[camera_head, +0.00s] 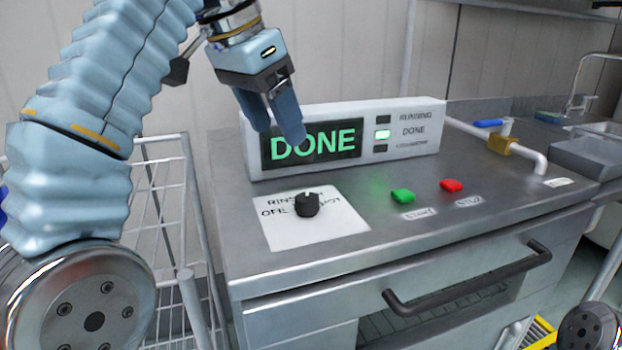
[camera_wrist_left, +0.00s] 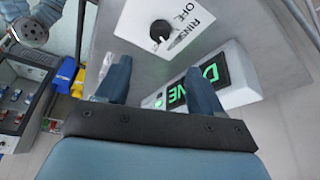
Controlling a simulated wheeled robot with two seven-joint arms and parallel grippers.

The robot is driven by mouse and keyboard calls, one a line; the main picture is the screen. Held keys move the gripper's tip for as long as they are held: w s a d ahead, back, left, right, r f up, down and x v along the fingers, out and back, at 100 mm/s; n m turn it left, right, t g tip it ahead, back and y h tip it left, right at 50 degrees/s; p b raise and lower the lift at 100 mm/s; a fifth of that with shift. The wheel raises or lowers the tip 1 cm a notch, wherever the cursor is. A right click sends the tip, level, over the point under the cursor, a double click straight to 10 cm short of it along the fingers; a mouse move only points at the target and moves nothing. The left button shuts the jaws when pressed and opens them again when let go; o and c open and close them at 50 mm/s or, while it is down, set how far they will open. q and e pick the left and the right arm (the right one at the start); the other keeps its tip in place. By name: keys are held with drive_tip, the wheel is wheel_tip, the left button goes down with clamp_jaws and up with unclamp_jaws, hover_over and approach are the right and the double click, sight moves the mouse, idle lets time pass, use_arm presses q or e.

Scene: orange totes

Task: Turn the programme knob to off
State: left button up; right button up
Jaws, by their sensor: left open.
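The black programme knob (camera_head: 307,205) sits on a white label plate (camera_head: 338,228) on the steel top. OFF is printed left of it, RINSE above, and a partly covered word to its right. A pale mark on the knob's upper edge seems to face RINSE. My left gripper (camera_head: 275,128) is open and empty, above and behind the knob, in front of the DONE display (camera_head: 345,150). In the left wrist view the knob (camera_wrist_left: 160,31) lies ahead of the spread fingers (camera_wrist_left: 160,70), apart from them. My right gripper is not in view.
A green button (camera_head: 403,196) and a red button (camera_head: 452,185) are right of the plate. A dark handle bar (camera_head: 470,282) runs along the front. A wire rack (camera_head: 165,200) stands left. A pipe with a blue valve lever (camera_head: 489,123) is at the back right.

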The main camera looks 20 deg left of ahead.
sight(307, 197)
use_arm(q)
drive_tip(key=b+x, duration=0.1)
drive_tip(key=x, duration=1.2)
drive_tip(key=shift+f, duration=0.2)
drive_tip(key=c, duration=1)
